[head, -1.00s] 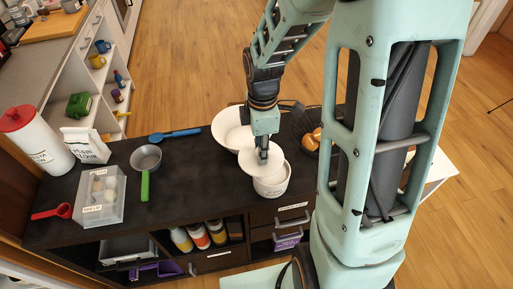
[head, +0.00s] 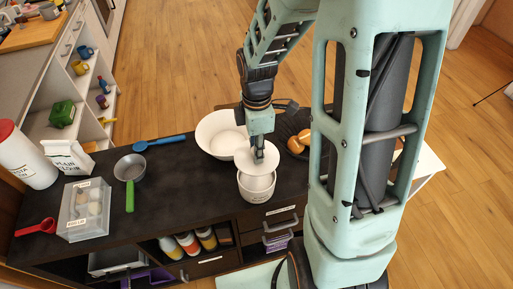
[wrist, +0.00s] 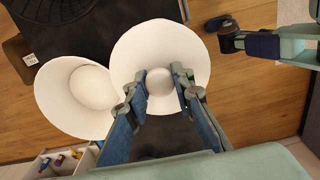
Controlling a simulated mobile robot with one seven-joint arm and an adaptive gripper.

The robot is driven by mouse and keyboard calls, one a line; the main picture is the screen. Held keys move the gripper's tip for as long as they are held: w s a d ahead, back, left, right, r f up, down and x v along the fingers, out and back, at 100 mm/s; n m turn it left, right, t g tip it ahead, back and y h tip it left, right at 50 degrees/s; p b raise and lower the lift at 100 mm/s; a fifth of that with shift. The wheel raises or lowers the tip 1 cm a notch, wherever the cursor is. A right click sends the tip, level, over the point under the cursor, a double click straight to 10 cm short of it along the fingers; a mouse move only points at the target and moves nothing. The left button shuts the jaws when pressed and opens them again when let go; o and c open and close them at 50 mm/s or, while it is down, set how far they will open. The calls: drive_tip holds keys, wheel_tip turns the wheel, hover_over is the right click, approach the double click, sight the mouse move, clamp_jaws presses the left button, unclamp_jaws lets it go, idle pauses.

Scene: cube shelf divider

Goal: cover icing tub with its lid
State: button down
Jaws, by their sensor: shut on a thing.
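The icing tub (head: 256,190) is a white round pot with faint lettering, standing near the front edge of the dark counter. Its white round lid (head: 268,158) is apart from it, just above and behind its rim in the head view. My gripper (head: 258,154) is shut on the lid's knob. In the wrist view the fingers of my gripper (wrist: 160,88) pinch the round knob from both sides, and the lid (wrist: 155,42) spreads beyond them. The tub is not visible there. I cannot tell the exact gap between lid and tub.
A wide white bowl (head: 213,131) stands close behind the tub, left of the lid. The counter between pan and tub is clear.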

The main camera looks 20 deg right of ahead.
wheel_tip(320, 180, down, 8)
drive_tip(key=b, duration=0.5)
drive_tip(key=shift+r, duration=0.2)
drive_tip(key=shift+f+b, duration=0.85)
drive_tip(key=shift+f, duration=0.25)
idle(0.5)
drive_tip(key=c, duration=2)
unclamp_jaws()
drive_tip(key=o, duration=0.6)
drive_tip(key=shift+c, duration=0.2)
drive_tip(key=shift+r, duration=0.1)
wheel_tip(320, 180, up, 8)
drive_tip(key=p, duration=0.7)
